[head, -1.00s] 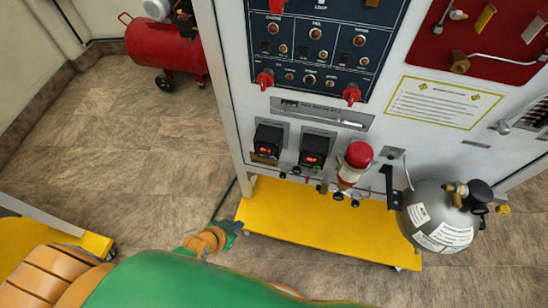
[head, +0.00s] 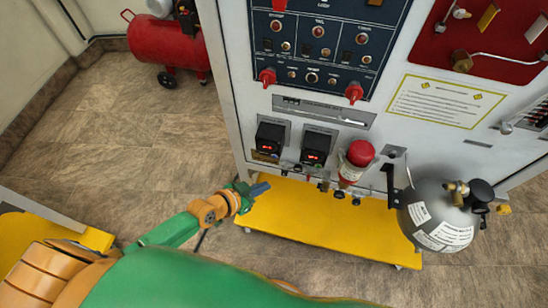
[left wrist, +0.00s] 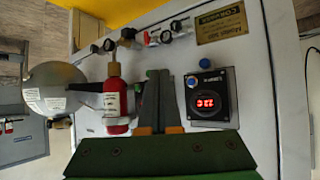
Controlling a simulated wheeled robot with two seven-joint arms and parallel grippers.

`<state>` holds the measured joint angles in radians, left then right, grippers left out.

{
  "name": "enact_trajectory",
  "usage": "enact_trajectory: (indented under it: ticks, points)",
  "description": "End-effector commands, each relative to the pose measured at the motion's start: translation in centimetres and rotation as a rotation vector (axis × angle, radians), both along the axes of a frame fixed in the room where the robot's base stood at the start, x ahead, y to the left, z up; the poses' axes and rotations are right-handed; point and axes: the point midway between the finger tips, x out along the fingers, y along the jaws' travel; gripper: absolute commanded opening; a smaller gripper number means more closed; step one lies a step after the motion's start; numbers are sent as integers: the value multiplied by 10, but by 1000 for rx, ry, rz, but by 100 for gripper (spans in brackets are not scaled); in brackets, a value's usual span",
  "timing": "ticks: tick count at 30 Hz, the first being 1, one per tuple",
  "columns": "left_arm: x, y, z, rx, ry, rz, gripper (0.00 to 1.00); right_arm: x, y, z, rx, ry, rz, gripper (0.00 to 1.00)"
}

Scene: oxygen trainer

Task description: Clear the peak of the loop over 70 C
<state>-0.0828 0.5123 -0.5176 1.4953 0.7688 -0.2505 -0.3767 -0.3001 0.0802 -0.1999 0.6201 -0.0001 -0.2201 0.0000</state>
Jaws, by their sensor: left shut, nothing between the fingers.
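My left gripper (head: 261,188) is just below the left unit, by the panel's lower left corner. In the left wrist view, which shows the panel upside down, my left gripper (left wrist: 157,74) is shut and empty. I cannot read the digits surely.
A red-capped cylinder (head: 356,160) and a grey tank (head: 438,216) stand right of the displays. A yellow base (head: 320,217) juts out below the panel. A red compressor (head: 165,42) stands back left. The floor left of the panel is clear.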

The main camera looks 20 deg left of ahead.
Motion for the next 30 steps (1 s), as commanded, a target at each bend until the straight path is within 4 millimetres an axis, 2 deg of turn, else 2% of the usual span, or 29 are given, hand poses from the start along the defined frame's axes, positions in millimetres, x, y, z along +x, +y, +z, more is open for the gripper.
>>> enact_trajectory:
  ticks: [1,6,13,19,30]
  points:
    - [8,0,-4,0,-4,1,0,0,0,-8,0,0,0,0]
    - [34,0,-5,0,-4,1,0,0,0,-22,0,0,0,0]
    - [62,0,-4,0,-3,0,0,0,0,-40,0,0,0,0]
    - [72,0,-1,0,0,0,0,0,0,-44,0,0,0,0]
    - [72,0,0,-1,0,1,0,0,0,-43,0,0,0,0]
